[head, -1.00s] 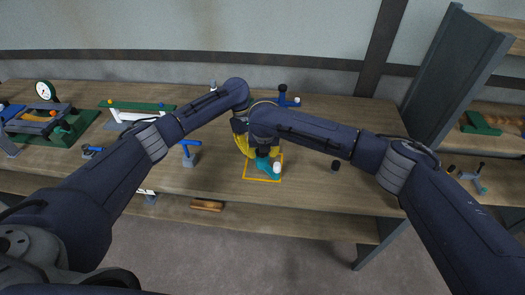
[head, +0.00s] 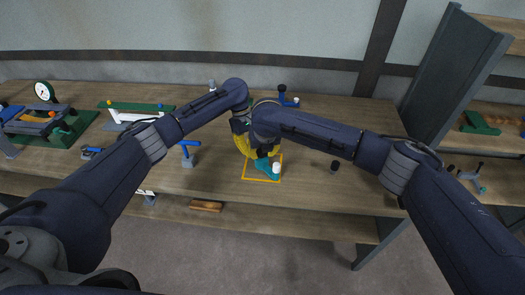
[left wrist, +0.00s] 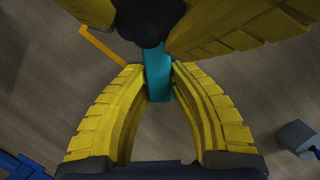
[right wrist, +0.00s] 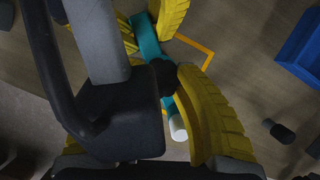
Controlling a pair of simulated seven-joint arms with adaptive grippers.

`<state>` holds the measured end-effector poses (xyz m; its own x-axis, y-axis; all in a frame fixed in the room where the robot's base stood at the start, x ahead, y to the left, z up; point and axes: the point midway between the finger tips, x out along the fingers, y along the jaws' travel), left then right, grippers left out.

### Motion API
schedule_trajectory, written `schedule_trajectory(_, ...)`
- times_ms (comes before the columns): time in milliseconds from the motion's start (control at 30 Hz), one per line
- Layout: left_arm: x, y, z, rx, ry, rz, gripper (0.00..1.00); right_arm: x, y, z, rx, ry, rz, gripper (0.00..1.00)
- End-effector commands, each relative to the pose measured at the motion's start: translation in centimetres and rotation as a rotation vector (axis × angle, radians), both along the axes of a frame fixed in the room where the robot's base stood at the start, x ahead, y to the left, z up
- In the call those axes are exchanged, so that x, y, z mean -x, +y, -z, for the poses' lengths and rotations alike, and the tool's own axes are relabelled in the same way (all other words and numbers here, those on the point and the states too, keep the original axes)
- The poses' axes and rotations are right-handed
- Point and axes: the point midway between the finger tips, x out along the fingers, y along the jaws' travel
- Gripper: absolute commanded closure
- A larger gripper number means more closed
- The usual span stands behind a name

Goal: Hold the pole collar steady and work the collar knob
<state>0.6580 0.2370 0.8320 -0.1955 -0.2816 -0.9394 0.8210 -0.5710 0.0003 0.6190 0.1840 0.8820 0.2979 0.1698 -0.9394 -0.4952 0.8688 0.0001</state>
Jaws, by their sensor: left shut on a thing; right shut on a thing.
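The teal pole collar (head: 265,166) sits at the yellow-outlined square on the bench, with a white pole end (head: 276,168) beside it. My left gripper (left wrist: 157,66) is shut on the collar's teal body (left wrist: 158,82), one yellow finger on each side. The black collar knob (left wrist: 150,20) shows at the top of the left wrist view, and in the right wrist view (right wrist: 164,77). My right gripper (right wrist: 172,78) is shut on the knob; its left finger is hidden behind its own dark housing. In the head view the grippers partly hide the collar and knob.
A yellow outline (head: 262,181) marks the bench (head: 330,195). A blue bracket (head: 287,98) is behind. The bench's right front is mostly clear.

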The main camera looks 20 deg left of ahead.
Motion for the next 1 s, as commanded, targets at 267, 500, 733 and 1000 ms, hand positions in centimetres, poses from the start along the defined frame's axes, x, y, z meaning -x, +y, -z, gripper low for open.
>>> schedule_trajectory(267,0.0,0.1,0.1,-0.002,0.001,0.0,1.0,0.1,-0.1,0.2,0.001,0.003,-0.072,0.68)
schedule_trajectory(500,0.0,0.1,0.1,-0.002,0.001,0.0,1.0,0.1,-0.1,0.1,0.001,0.002,-0.069,0.44)
schedule_trajectory(733,0.0,0.1,0.1,-0.002,0.001,0.0,1.0,0.0,-0.1,0.0,0.0,0.001,-0.069,0.44)
schedule_trajectory(1000,0.0,0.1,0.1,-0.002,0.001,0.0,1.0,0.7,-0.5,-2.6,-0.001,-0.003,-0.071,0.44)
